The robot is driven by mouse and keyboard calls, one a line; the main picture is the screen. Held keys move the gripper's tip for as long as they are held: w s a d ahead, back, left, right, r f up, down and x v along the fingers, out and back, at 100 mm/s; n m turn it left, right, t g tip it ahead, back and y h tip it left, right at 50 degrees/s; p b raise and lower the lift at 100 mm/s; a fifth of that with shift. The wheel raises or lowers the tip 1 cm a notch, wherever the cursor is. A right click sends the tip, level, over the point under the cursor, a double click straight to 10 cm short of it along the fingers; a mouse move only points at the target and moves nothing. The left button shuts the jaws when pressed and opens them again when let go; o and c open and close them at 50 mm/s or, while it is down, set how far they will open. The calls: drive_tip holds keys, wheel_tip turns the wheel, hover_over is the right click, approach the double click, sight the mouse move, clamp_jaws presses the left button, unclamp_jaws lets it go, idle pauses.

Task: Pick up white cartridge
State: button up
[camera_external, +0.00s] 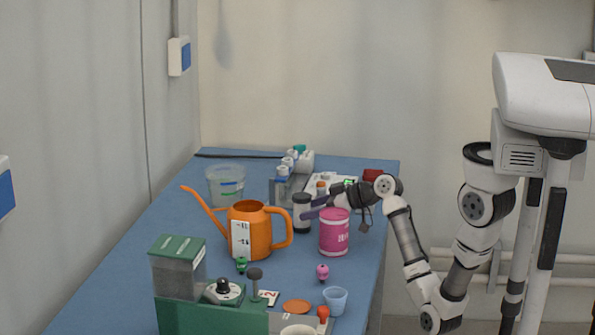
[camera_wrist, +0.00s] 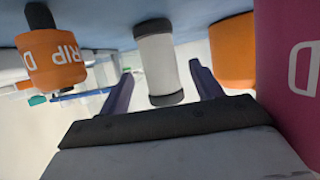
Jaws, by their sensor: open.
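The white cartridge (camera_external: 302,213) is a white cylinder with dark end caps, standing upright on the blue table between the orange watering can and the pink tin. In the wrist view the cartridge (camera_wrist: 157,64) shows between the two purple fingers. My gripper (camera_external: 311,208) reaches in low from the right, over and behind the pink tin. Its jaws (camera_wrist: 161,73) are open, one finger on each side of the cartridge, with a visible gap on both sides. I cannot tell how deep the cartridge sits between the fingers.
The pink tin (camera_external: 334,234) stands close by my gripper and fills the right edge of the wrist view. The orange watering can (camera_external: 257,232) is to the left. An orange-labelled bottle (camera_wrist: 52,62) is on the other side. A clear tub (camera_external: 226,190) stands farther back.

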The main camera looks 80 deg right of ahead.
sight(302, 210)
drive_tip(key=shift+p+x, duration=0.35)
drive_tip(key=shift+x, duration=1.45)
drive_tip(key=shift+r, duration=0.15)
drive_tip(key=c, duration=1.1)
drive_tip(key=shift+r, duration=0.1)
